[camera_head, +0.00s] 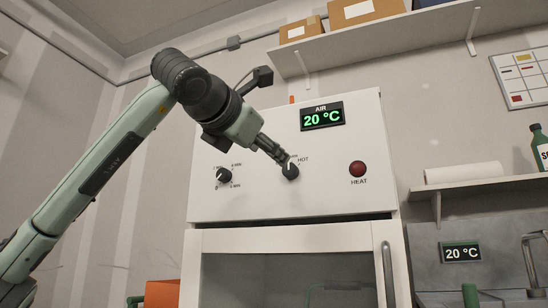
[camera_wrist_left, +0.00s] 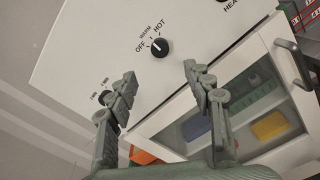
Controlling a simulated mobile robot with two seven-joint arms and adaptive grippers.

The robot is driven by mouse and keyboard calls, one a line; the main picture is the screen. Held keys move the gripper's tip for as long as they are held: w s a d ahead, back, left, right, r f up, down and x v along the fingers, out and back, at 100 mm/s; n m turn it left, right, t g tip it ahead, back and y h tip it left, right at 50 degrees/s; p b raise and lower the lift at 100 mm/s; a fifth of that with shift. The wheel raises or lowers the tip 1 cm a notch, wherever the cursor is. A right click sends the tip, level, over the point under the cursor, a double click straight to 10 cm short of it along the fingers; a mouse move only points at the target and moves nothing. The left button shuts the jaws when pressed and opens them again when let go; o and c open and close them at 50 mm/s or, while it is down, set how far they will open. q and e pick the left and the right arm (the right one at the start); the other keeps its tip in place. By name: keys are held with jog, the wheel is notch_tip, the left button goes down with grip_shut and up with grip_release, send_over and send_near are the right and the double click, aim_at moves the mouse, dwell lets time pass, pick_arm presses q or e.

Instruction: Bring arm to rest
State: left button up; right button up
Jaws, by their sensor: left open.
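My left arm comes in from the left, and its gripper (camera_head: 279,157) is in front of the white cabinet's control panel (camera_head: 255,206). In the left wrist view the gripper (camera_wrist_left: 160,73) is open, with nothing between its fingers. The black heat knob (camera_head: 290,171) is just beyond the fingertips in the head view. In the left wrist view the knob (camera_wrist_left: 160,47) stands clear of both fingers, among the marks OFF, WARM and HOT. Its exact setting is hard to tell. My right gripper is not in view.
A second knob (camera_head: 224,176) is at the panel's left. A red HEAT lamp (camera_head: 357,169) and an AIR display (camera_head: 322,116) reading 20 °C are on the panel. A glass door with a handle (camera_head: 388,274) is below. A shelf (camera_head: 375,38) with boxes hangs above.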

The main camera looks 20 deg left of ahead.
pick_arm(q)
jog(key=shift+s, duration=0.45)
